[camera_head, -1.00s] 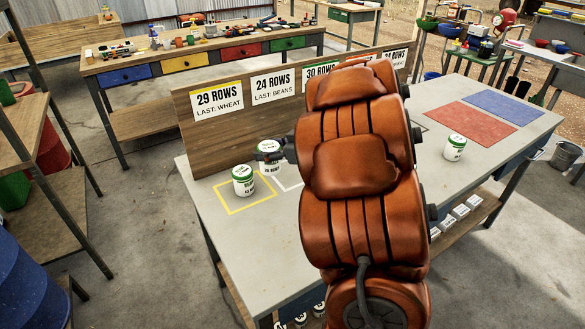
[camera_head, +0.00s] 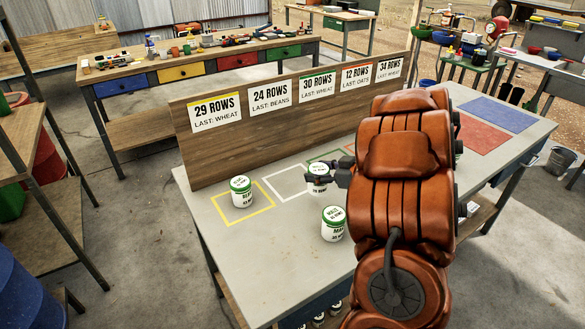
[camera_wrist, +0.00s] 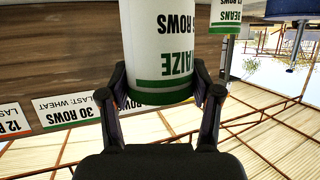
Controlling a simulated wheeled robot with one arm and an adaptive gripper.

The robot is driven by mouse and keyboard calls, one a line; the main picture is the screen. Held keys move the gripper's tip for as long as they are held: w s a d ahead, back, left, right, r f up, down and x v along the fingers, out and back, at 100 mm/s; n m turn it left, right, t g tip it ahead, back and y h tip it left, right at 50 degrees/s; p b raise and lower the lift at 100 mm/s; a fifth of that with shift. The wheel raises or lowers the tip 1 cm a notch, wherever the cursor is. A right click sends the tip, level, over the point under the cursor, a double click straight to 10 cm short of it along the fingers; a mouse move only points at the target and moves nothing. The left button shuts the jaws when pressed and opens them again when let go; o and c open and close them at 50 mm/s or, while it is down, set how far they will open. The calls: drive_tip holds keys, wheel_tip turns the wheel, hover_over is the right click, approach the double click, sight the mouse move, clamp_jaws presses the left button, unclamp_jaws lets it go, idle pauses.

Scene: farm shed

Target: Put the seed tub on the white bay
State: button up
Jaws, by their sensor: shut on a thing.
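My gripper (camera_head: 328,176) is shut on a white seed tub (camera_head: 318,184) with a green-edged lid. In the wrist view the held tub (camera_wrist: 160,50) appears upside down between both fingers, its label partly reading "AIZE". In the head view it shows over the right edge of the white bay (camera_head: 281,199), a white outline on the grey table. Its base is out of the wrist view, so I cannot tell whether it touches the table. Inside the white outline, the visible surface is bare.
A similar tub (camera_head: 241,194) stands in the yellow bay (camera_head: 229,224); another (camera_head: 333,226) stands nearer the front. A signboard (camera_head: 240,132) runs behind the bays. Red (camera_head: 478,128) and blue (camera_head: 497,113) mats lie at the right. My arm hides part of the table.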

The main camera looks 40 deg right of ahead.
drive_tip(key=shift+w+f+p, duration=0.5)
drive_tip(key=shift+w+f, duration=0.3)
drive_tip(key=shift+w, duration=1.25)
drive_tip(key=shift+w+f+p, duration=0.5)
drive_tip(key=shift+w+f, duration=0.25)
drive_tip(key=shift+w, duration=1.35)
drive_tip(key=shift+w+f+p, duration=0.5)
drive_tip(key=shift+w+f, duration=0.3)
drive_tip(key=shift+w, duration=1.25)
drive_tip(key=shift+f, duration=0.1)
drive_tip(key=o, duration=1.2)
drive_tip(key=shift+o, duration=0.2)
